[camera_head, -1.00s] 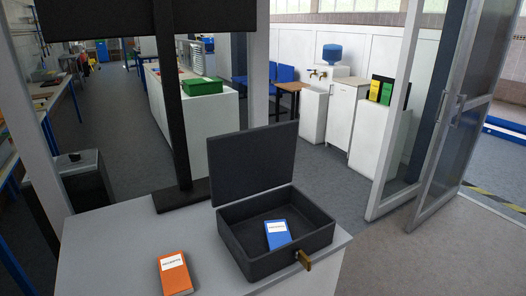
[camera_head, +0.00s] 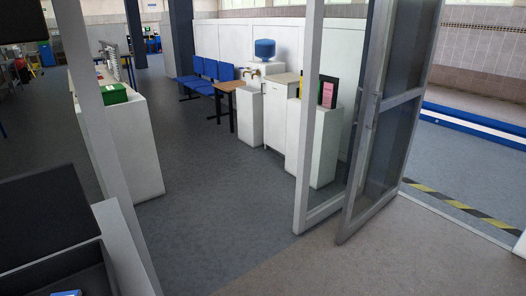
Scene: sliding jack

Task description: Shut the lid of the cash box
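The dark grey cash box (camera_head: 98,272) is at the lower left, cut off by the picture's edges. Its lid (camera_head: 45,215) stands raised at the back of the box, so the box is open. A small piece of a blue book (camera_head: 67,293) shows inside the box at the bottom edge. The front of the box is out of view. Neither of my grippers is in view.
The white counter (camera_head: 128,250) under the box ends just to its right. Open grey floor (camera_head: 220,220) lies beyond. A glass door (camera_head: 385,130) stands open at the right. White cabinets (camera_head: 282,125) and blue chairs (camera_head: 215,75) are farther back.

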